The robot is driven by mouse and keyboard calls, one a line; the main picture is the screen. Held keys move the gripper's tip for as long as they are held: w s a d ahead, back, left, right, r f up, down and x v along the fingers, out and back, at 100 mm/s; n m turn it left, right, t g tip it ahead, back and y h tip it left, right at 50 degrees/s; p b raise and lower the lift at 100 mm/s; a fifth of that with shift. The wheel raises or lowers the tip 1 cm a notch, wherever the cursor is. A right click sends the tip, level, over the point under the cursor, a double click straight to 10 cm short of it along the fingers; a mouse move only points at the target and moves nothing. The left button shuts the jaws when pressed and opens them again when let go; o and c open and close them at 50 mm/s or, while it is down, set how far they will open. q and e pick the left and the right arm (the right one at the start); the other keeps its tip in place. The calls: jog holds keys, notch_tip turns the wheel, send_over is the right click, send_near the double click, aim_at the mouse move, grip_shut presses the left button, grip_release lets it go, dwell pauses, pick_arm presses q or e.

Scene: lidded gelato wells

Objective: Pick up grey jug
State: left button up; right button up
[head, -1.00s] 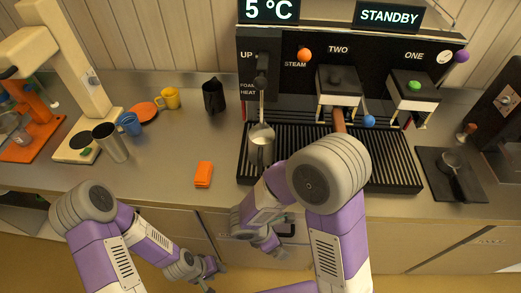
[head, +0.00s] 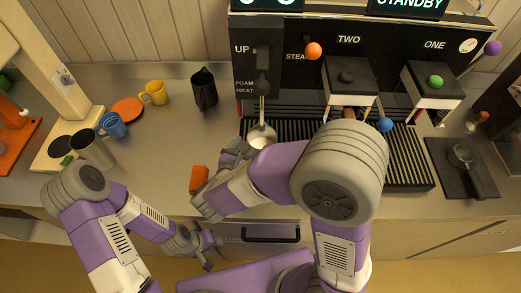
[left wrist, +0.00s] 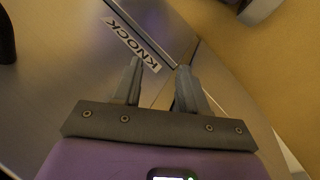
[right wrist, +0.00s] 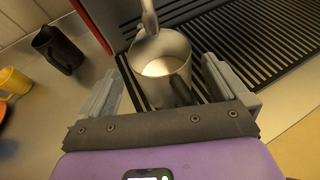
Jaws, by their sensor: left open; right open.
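The grey jug (right wrist: 158,88) stands upright on the drip tray under the steam wand. It holds white liquid, and its dark handle points toward my right gripper. In the head view only part of the jug (head: 261,138) shows beside my right gripper (head: 238,150). My right gripper (right wrist: 162,78) is open, with one finger on each side of the jug; I cannot tell whether they touch it. My left gripper (head: 207,252) is open and empty, low in front of the counter; its fingers also show in the left wrist view (left wrist: 158,82).
The steam wand (right wrist: 149,18) comes down into the jug's mouth. The ribbed drip tray (right wrist: 262,40) lies behind and right. A black jug (head: 204,90), yellow cup (head: 154,93) and orange block (head: 199,178) stand to the left. The counter between them is mostly clear.

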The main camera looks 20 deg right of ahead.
jog(key=x, duration=0.5)
jog(key=shift+b, duration=0.3)
jog(key=c, duration=1.1)
jog(key=shift+c, duration=0.4)
jog(key=shift+r, duration=0.1)
